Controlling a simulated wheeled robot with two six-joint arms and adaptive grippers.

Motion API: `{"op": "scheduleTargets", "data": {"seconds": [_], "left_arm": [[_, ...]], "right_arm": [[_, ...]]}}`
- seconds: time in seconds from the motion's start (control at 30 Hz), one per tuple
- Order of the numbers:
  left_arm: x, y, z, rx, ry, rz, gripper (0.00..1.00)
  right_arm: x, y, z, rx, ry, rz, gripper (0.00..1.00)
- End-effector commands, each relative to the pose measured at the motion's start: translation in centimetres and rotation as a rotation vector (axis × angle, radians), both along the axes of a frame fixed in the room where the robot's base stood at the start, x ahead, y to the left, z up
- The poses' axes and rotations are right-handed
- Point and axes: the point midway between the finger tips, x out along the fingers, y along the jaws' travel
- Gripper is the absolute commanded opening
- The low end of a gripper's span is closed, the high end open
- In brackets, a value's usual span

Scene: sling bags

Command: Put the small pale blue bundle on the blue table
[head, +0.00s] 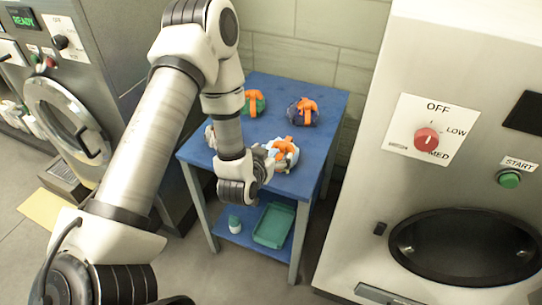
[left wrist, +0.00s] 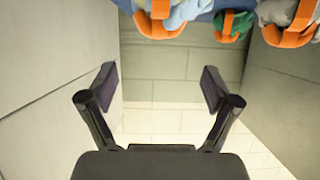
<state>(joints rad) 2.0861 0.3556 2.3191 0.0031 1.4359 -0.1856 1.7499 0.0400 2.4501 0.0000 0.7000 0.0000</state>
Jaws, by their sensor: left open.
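A pale blue bundle (head: 292,160) with an orange strap lies near the front edge of the blue table (head: 215,165). My left gripper (left wrist: 160,87) is open and empty in the left wrist view, apart from the bundles. Its fingers are not clear in the head view. My right gripper is not in view.
A green bundle (head: 259,105), a dark blue bundle (head: 296,117) and a mostly hidden grey bundle (head: 209,134) share the table. A teal tray (head: 273,226) and a bottle (head: 234,224) stand on its lower shelf. Large machines flank the table; a tiled wall is behind.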

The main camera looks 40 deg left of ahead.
Motion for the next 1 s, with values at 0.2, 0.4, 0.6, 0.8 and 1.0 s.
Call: {"op": "scheduleTargets", "data": {"seconds": [0.2, 0.4, 0.6, 0.8, 1.0], "left_arm": [[-3.8, -2.7, -4.6, -0.040, 0.190, -0.058, 0.88], [-17.6, -8.7, -16.3, -0.141, 0.804, -0.170, 0.88], [-27.5, -10.6, -19.3, -0.171, 1.162, -0.186, 0.88], [-27.9, -10.7, -19.4, -0.174, 1.176, -0.185, 0.88], [-27.8, -10.7, -19.4, -0.173, 1.173, -0.185, 0.88]], "right_arm": [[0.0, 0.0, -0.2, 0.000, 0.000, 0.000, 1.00], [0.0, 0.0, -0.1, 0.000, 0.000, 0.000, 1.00], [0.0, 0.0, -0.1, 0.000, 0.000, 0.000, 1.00], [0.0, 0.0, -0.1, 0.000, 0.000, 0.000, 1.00], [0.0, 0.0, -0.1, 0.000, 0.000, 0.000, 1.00]]}}
